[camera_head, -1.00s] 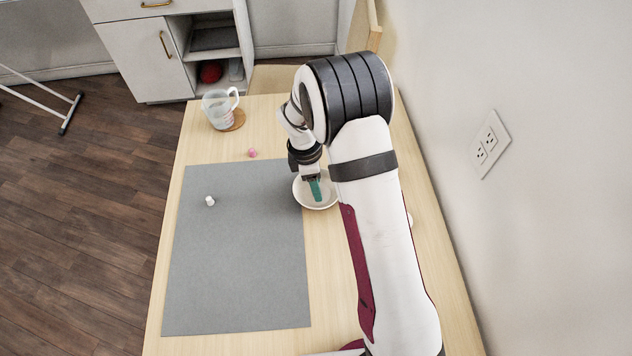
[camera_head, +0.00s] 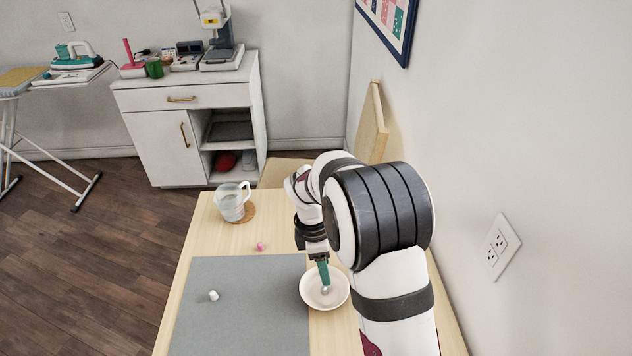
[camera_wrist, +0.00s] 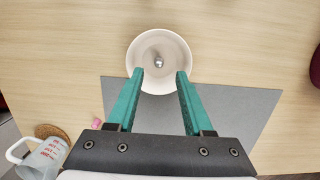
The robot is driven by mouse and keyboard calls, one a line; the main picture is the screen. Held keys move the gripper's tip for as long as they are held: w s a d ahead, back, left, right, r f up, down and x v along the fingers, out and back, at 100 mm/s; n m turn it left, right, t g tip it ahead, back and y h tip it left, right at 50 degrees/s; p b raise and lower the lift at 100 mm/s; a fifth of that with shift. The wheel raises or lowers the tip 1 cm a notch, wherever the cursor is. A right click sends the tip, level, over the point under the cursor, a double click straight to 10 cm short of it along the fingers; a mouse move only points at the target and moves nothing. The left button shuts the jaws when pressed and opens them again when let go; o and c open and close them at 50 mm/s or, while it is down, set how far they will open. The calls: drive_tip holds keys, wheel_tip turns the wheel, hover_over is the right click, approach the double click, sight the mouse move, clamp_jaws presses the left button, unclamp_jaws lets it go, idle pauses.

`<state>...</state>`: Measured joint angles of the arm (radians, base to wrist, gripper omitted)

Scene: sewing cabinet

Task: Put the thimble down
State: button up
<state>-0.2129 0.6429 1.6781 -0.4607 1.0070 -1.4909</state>
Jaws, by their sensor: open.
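A small silvery thimble (camera_wrist: 158,63) lies in a white bowl (camera_wrist: 175,42), near the middle of its floor. In the head view the bowl (camera_head: 341,300) stands on the table, by the right edge of the grey mat, with the thimble (camera_head: 325,290) just below my fingertips. My gripper (camera_wrist: 160,74) has green fingers spread wide apart and empty, pointing toward the bowl; it also shows in the head view (camera_head: 324,280). In the wrist view the thimble sits beyond the gap between the fingertips, touched by neither finger.
The grey mat (camera_head: 240,320) carries a small white object (camera_head: 213,295). A small pink object (camera_head: 260,246) lies behind the mat. A clear measuring cup (camera_head: 231,203) stands at the table's far left, by a round cork coaster (camera_head: 250,212). The wall is close on the right.

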drive_tip(key=s+d+r+m+y, duration=0.1)
drive_tip(key=s+d+r+m, duration=0.2)
drive_tip(key=s+r+m, duration=0.85)
drive_tip(key=s+r+m+y, duration=0.1)
drive_tip(key=s+m+y, duration=0.1)
drive_tip(key=s+m, duration=1)
drive_tip(key=s, duration=0.5)
drive_tip(key=shift+s+a+y, duration=0.3)
drive_tip(key=shift+a, duration=0.1)
drive_tip(key=shift+r, duration=0.1)
